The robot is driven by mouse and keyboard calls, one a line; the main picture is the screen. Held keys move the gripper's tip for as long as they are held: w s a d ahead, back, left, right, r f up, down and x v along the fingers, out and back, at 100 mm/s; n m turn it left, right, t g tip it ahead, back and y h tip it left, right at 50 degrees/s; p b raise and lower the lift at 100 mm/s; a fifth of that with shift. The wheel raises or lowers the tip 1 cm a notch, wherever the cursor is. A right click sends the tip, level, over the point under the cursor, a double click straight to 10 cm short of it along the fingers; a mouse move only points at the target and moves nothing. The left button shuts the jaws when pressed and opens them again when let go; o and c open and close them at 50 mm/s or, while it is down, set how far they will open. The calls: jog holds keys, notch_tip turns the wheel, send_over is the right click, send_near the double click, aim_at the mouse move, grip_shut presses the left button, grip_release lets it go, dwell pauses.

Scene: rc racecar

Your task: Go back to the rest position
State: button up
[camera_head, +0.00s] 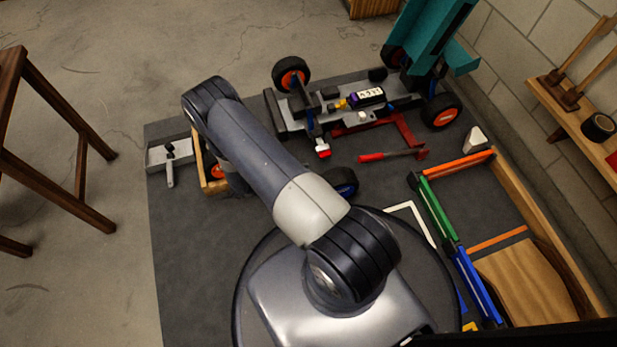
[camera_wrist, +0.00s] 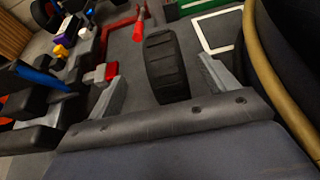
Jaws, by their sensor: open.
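My gripper (camera_wrist: 162,88) is open in the wrist view, with its two grey fingers spread. A black tyre (camera_wrist: 165,65) shows between the fingers in that picture; I cannot tell whether it lies within their reach or beyond. In the head view a wheel with a blue hub (camera_head: 341,182) stands beside my arm, partly hidden by it. The racecar (camera_head: 330,105) has its body off and shows its grey chassis and orange-hubbed wheels. A red-tipped part (camera_head: 323,153) sticks out at its near side; it also shows in the wrist view (camera_wrist: 104,73). My arm hides the gripper in the head view.
A teal panel (camera_head: 428,40) stands at the car's far right. A red tool (camera_head: 385,156) lies on the dark mat (camera_head: 190,270). A wooden-edged tray (camera_head: 545,225) is at right, a small wooden box (camera_head: 204,170) at left. A wooden stool (camera_head: 60,120) stands left of the mat.

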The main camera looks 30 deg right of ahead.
aim_at(337, 176)
jog(key=b+x, duration=0.4)
jog(key=x, duration=0.8)
jog(key=shift+s+d+f, duration=0.1)
jog(key=shift+f, duration=0.1)
notch_tip(337, 176, up, 2)
jog(key=shift+r+p, duration=0.25)
jog(key=shift+p, duration=0.55)
jog(key=shift+r, duration=0.55)
jog(key=shift+f, duration=0.1)
